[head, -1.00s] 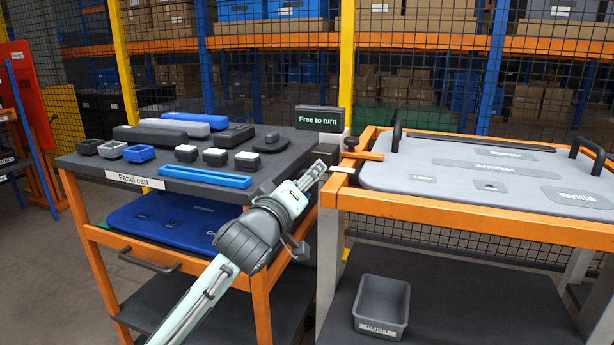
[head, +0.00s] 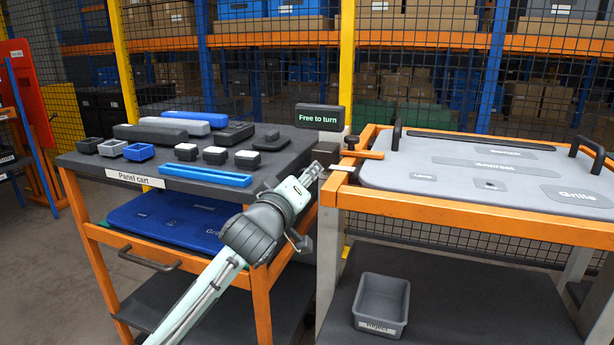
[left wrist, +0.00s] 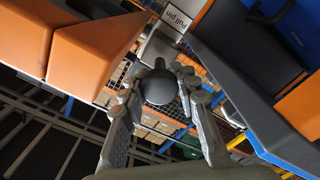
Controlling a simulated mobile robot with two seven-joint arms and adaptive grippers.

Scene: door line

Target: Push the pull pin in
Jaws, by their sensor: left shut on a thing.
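The pull pin shows as a dark round knob (left wrist: 158,86) in the left wrist view, below a white label reading "Pull pin" (left wrist: 177,18). My left gripper (left wrist: 157,92) has its two fingers on either side of the knob and is shut on it. In the head view my left gripper (head: 314,170) reaches up to the gap between the two carts, below the sign, and its fingers hide the knob there. How far the pin sits in is hidden. My right gripper is not in view.
A sign (head: 319,118) reads "Free to turn". The panel cart (head: 68,158) with small bins and blocks is on the left. An orange-framed cart (head: 450,222) with a grey panel (head: 450,160) is on the right.

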